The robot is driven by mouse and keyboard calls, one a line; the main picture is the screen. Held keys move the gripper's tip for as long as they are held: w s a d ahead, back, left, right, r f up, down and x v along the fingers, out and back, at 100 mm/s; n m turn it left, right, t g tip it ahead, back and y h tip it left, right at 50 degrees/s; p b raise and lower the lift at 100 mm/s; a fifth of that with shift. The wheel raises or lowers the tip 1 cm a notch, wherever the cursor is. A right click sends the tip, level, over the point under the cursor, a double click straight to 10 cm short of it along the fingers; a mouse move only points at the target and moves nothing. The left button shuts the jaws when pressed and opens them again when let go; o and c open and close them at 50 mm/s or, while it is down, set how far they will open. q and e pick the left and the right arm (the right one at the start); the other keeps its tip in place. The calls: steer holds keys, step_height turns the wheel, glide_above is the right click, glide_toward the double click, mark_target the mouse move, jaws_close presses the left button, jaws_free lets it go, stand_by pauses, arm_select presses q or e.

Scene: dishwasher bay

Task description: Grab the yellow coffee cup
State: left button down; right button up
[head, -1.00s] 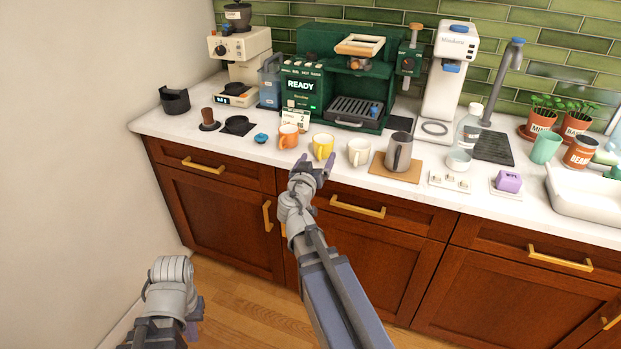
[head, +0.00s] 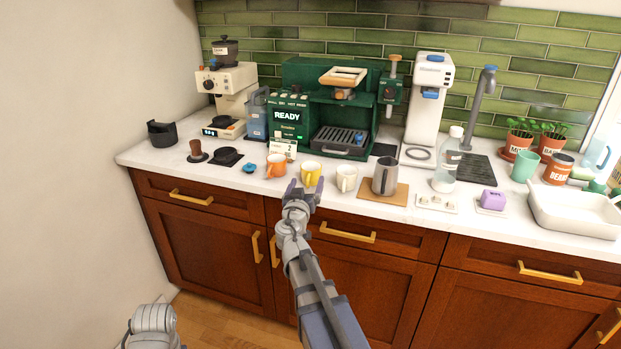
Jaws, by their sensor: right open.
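The yellow coffee cup (head: 312,171) stands upright on the white counter near its front edge, between an orange cup (head: 276,166) and a cream cup (head: 346,178). My right gripper (head: 304,187) is open and empty just in front of the yellow cup. Its fingers point toward the cup, with the gap slightly left of the cup's middle. The fingertips overlap the cup's lower part in the picture, so I cannot tell whether they touch it. My left arm shows only at the bottom left, and its gripper is out of view.
A grey pitcher (head: 385,176) stands on a wooden board (head: 370,194) to the right. The green coffee machine (head: 330,72) is behind the cups, with a small card (head: 284,147) before it. A blue knob-like item (head: 249,168) lies left of the orange cup.

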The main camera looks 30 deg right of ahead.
mark_target(308, 179)
steer(key=x, duration=0.4)
steer(key=shift+w+d+f, duration=0.1)
steer(key=shift+w+f, duration=0.1)
jaws_close()
stand_by(0.5)
steer(key=shift+s, duration=0.1)
stand_by(0.6)
